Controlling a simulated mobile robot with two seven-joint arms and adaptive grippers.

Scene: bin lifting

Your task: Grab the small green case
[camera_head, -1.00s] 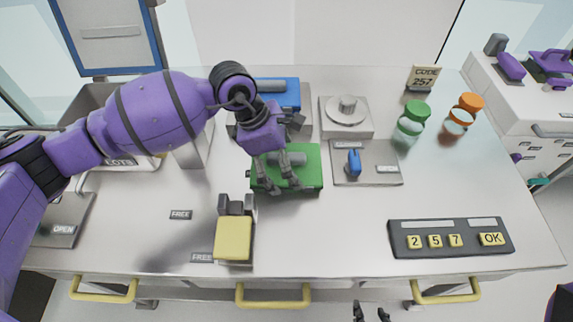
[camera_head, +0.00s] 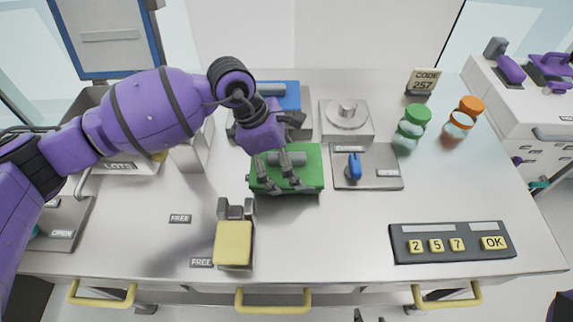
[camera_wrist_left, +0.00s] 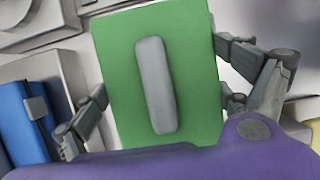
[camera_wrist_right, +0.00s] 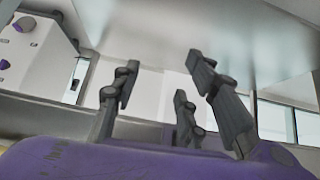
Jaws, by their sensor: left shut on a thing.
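The small green case (camera_head: 308,183) with a grey handle (camera_head: 291,159) is on the worktop near the middle. My left gripper (camera_head: 281,184) reaches over it from behind, with its fingers at the case. In the left wrist view the green top (camera_wrist_left: 190,60) fills the middle, with fingers on both sides. The left gripper is shut on the case; the exact contacts are partly hidden. I cannot tell whether the case is clear of the surface.
A blue case (camera_head: 285,95) stands behind the left gripper. A panel with a blue knob (camera_head: 353,167) lies close right of the green case. A yellow-topped block (camera_head: 233,243) stands in front left. A keypad (camera_head: 452,242) and jars (camera_head: 412,122) are farther right.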

